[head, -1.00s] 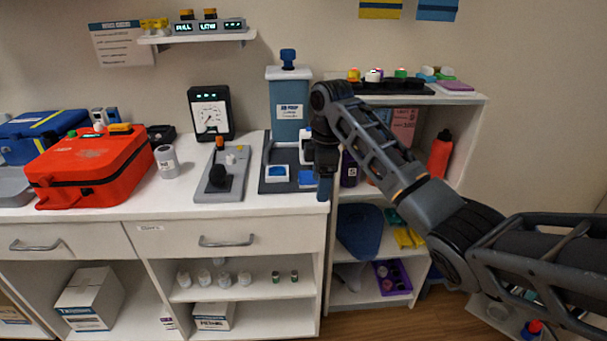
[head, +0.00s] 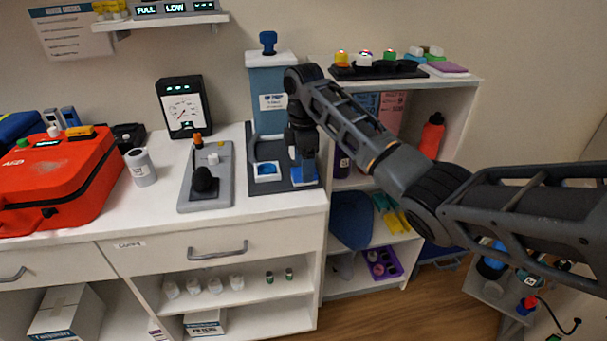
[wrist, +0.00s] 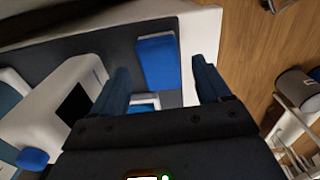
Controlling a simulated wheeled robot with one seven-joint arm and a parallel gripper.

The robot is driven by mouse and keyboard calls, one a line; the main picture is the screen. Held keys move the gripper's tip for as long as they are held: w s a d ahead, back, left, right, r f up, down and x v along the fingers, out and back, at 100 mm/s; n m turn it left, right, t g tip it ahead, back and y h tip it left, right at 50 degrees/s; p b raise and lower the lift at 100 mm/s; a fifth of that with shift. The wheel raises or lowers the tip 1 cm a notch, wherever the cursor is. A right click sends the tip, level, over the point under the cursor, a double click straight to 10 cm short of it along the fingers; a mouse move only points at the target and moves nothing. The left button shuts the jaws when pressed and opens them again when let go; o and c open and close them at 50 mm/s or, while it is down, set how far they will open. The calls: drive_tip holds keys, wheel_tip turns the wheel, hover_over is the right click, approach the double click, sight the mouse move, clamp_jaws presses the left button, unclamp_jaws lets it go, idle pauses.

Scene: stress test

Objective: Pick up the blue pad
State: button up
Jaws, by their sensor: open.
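The blue pad (wrist: 158,62) is a small rounded block lying on the dark tray (wrist: 120,38). In the wrist view it shows between the fingers of my gripper (wrist: 158,66), which is open and empty. In the head view my gripper (head: 303,172) hangs over the right part of the tray (head: 258,207) and hides most of the pad. A blue edge of the pad (head: 304,183) shows below the fingers. I cannot tell the exact height of the fingertips above the tray.
A white-rimmed dish with blue inside (head: 267,177) sits left of the pad. A tall blue-grey dispenser (head: 268,95) stands behind. A grey lever panel (head: 207,180) lies left of the tray. The counter ends just right of the tray; shelves (head: 400,250) stand beyond.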

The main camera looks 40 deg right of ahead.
drive_tip(key=shift+f, duration=1.3)
drive_tip(key=shift+c, duration=0.3)
drive_tip(key=c, duration=1)
drive_tip(key=shift+r, duration=0.1)
drive_tip(key=shift+r, duration=0.55)
drive_tip(key=r, duration=0.3)
drive_tip(key=shift+s+d+b, duration=0.15)
drive_tip(key=shift+s+b, duration=0.05)
drive_tip(key=shift+b, duration=0.1)
drive_tip(key=shift+s+d+r+p, duration=0.95)
drive_tip(key=shift+s+r, duration=0.2)
drive_tip(key=shift+s, duration=0.5)
drive_tip(key=shift+s+d+r+p, duration=0.9)
drive_tip(key=shift+s+r, duration=0.2)
drive_tip(key=shift+s, duration=0.5)
drive_tip(key=shift+s+d+r+p, duration=0.95)
drive_tip(key=shift+s+r, duration=0.2)
drive_tip(key=shift+s, duration=0.5)
